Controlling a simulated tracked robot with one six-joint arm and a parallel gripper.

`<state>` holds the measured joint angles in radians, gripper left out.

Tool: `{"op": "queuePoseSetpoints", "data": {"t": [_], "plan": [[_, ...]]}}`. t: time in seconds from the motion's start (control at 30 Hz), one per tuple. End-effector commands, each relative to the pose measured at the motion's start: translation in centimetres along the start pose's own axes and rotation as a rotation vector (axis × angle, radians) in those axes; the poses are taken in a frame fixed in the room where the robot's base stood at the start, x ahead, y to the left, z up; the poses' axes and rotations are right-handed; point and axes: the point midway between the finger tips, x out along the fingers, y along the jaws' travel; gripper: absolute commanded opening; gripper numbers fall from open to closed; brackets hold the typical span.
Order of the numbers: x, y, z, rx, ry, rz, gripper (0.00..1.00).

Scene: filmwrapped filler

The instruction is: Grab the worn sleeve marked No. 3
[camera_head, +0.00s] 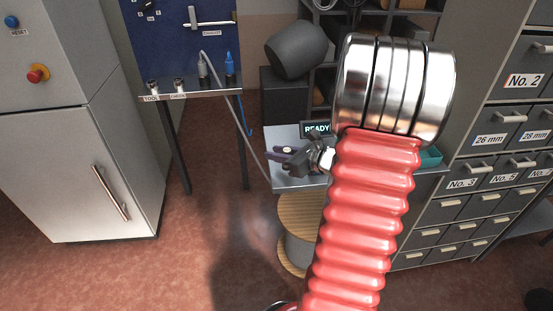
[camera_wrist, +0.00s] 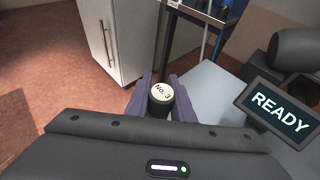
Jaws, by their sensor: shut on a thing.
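The worn sleeve (camera_wrist: 160,100) is a short dark cylinder with a pale end face marked "No. 3". In the wrist view it sits between the two purple fingers of my gripper (camera_wrist: 161,94), which are shut on it from both sides. In the head view my gripper (camera_head: 284,154) is over the left part of the grey bench, and the sleeve's pale end (camera_head: 287,149) shows small between the fingers. I cannot tell how far the sleeve is above the bench top.
A "READY" display (camera_wrist: 277,112) stands on the bench (camera_wrist: 212,90), close right of my gripper. A tool-check stand (camera_head: 190,92) and a grey cabinet (camera_head: 85,165) are to the left. Labelled drawers (camera_head: 480,185) stand at right. A wooden spool (camera_head: 292,215) is under the bench.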

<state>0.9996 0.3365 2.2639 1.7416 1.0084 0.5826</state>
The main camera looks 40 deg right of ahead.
Motion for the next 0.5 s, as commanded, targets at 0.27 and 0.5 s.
{"op": "queuePoseSetpoints", "data": {"t": [0.27,0.5], "plan": [[-1.7,0.0,4.2,-0.005,-0.002,-0.002,0.00],[-2.8,0.0,6.7,-0.003,-0.001,-0.001,0.00]]}}
